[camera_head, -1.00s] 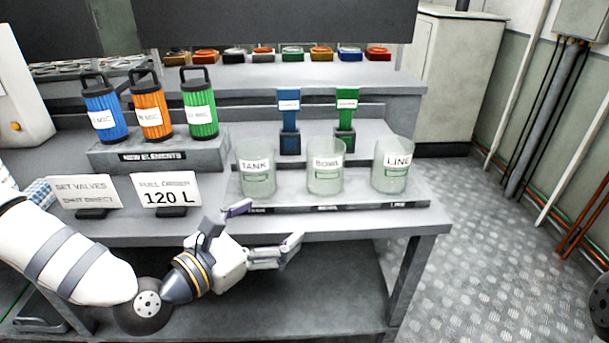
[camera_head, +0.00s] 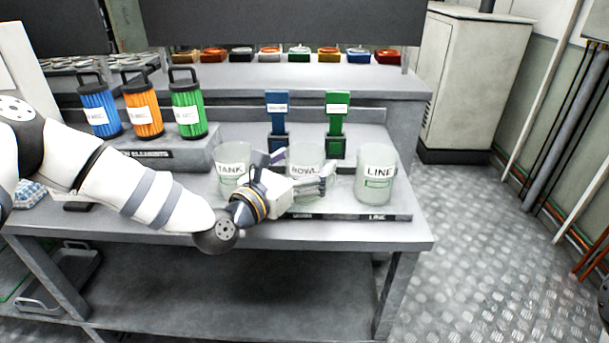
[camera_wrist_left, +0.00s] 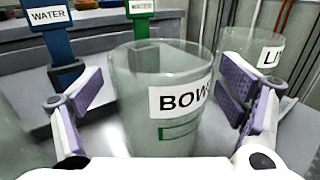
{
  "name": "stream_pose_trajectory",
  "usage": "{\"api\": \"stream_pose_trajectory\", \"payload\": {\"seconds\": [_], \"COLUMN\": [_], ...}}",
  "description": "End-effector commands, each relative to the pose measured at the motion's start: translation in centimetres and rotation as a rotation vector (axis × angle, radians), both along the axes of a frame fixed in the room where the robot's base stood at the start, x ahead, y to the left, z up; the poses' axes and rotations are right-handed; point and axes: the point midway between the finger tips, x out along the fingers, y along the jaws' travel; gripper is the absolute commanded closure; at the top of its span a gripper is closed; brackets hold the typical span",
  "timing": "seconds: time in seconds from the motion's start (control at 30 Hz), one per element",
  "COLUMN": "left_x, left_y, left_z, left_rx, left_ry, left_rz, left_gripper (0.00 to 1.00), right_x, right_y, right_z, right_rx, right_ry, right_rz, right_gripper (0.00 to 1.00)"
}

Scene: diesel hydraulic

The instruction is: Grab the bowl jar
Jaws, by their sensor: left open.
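The bowl jar (camera_head: 305,158) is a clear glass jar with a white label, standing on the grey tray between the tank jar (camera_head: 232,163) and the line jar (camera_head: 376,186). My left gripper (camera_head: 300,176) is in front of it and hides its lower part in the head view. In the left wrist view the bowl jar (camera_wrist_left: 160,105) stands upright between the two purple-padded fingers of my open left gripper (camera_wrist_left: 160,100). My right gripper is not in view.
Blue (camera_head: 278,120) and green (camera_head: 337,122) labelled stands are behind the jars. Blue (camera_head: 98,110), orange (camera_head: 142,112) and green (camera_head: 188,109) filter elements stand on a block at left. The line jar also shows close to the right finger in the wrist view (camera_wrist_left: 250,50).

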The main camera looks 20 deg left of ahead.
Motion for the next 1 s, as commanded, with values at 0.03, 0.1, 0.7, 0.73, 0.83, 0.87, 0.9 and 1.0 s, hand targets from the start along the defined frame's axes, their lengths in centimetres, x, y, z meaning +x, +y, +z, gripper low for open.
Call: {"api": "stream_pose_trajectory", "payload": {"seconds": [0.03, 0.1, 0.7, 0.73, 0.83, 0.87, 0.9, 1.0], "left_x": [0.3, 0.5, 0.4, 0.4, 0.4, 0.5, 0.4, 0.4], "left_y": [-0.1, -0.2, -0.1, -0.1, -0.1, -0.1, -0.1, -0.1], "left_z": [-0.4, -0.4, -0.3, -0.3, 0.9, 1.6, 2.7, 5.6], "left_rx": [0.002, 0.001, 0.0, 0.0, -0.002, -0.003, -0.002, -0.003], "left_ry": [0.005, 0.005, 0.004, 0.004, 0.0, -0.002, -0.004, -0.006], "left_rz": [-0.001, 0.0, 0.0, 0.0, 0.001, 0.001, 0.0, 0.0], "left_gripper": [0.11, 0.11, 0.69, 0.69, 0.69, 0.69, 0.69, 0.69], "right_x": [-0.1, -0.2, -0.2, -0.1, 0.0, 0.1, 0.2, 0.6], "right_y": [0.0, 0.0, 0.0, 0.0, 0.0, 0.0, 0.0, 0.0], "right_z": [-0.1, -0.1, -0.1, -0.1, 0.0, 0.1, 0.3, 0.6], "right_rx": [0.0, 0.0, 0.0, 0.0, 0.0, 0.0, 0.0, 0.0], "right_ry": [0.004, 0.005, 0.005, 0.005, 0.0, -0.003, -0.008, -0.02], "right_rz": [0.0, 0.0, 0.0, 0.0, 0.0, 0.0, 0.0, 0.0], "right_gripper": [0.6, 0.6, 0.6, 0.6, 0.6, 0.6, 0.6, 0.6]}}
